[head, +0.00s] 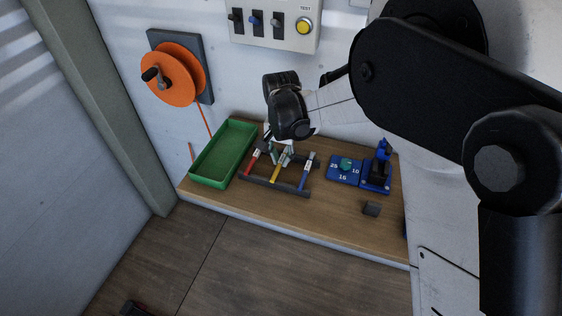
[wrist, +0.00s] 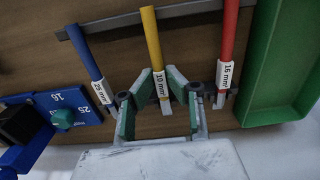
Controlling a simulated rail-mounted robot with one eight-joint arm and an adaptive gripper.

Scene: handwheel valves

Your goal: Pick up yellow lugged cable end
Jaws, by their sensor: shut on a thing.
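The yellow lugged cable end (wrist: 152,38) has a white "10 mm" label and lies across a dark rack. In the head view, the yellow cable (head: 277,172) is the middle one of three. My gripper (wrist: 160,82) has its green-padded fingertips on both sides of the yellow cable at its label and is shut on it. In the head view, my gripper (head: 283,154) reaches down to the far end of that cable, and the contact is small there. The cable still appears to lie at the rack.
A red "16 mm" cable (wrist: 228,40) and a blue "25 mm" cable (wrist: 86,55) flank the yellow one closely.

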